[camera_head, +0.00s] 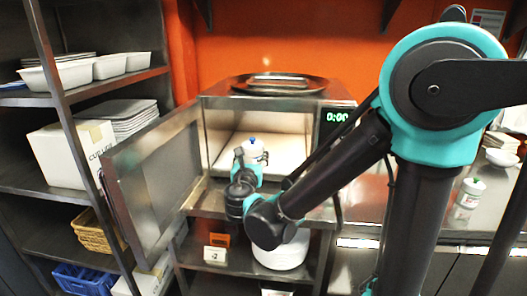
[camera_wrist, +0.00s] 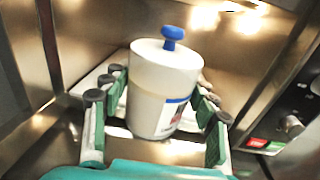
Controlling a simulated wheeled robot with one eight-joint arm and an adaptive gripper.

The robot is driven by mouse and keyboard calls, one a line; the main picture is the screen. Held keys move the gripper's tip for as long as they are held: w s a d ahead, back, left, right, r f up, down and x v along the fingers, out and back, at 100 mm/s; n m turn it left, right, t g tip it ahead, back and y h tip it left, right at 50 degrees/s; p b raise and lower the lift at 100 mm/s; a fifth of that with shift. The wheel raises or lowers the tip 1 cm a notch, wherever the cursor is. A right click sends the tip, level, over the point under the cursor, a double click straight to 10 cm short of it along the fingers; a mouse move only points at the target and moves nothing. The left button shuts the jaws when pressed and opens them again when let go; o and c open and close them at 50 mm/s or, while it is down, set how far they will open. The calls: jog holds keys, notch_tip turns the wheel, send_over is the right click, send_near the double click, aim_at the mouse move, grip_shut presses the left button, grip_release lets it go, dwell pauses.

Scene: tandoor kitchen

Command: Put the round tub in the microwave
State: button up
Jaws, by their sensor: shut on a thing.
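The round tub (camera_wrist: 162,85) is white with a blue knob on its lid and a label on its side. In the wrist view it stands between the green-padded fingers of my gripper (camera_wrist: 158,118), which is shut on it. The head view shows the tub (camera_head: 254,152) at the opening of the microwave (camera_head: 225,128), partly hidden by my gripper (camera_head: 246,165). The microwave door (camera_head: 150,185) is swung wide open to the left. The cavity is pale and looks otherwise empty. I cannot tell whether the tub touches the cavity floor.
A dark round tray (camera_head: 279,83) lies on top of the microwave. Shelves at the left hold white containers (camera_head: 70,73), a cardboard box (camera_head: 72,152) and stacked trays. A white bottle (camera_head: 468,197) and bowls (camera_head: 502,150) stand on the right counter. A white bucket (camera_head: 283,252) sits below.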

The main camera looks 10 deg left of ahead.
jog(key=w, duration=2)
jog(key=f, duration=0.6)
jog(key=shift+d+f, duration=0.25)
jog(key=shift+d, duration=0.1)
jog(key=shift+w+f, duration=0.1)
jog(key=shift+f, duration=0.15)
jog(key=o, duration=1.5)
jog(key=shift+f, duration=0.1)
jog(key=shift+o, duration=0.2)
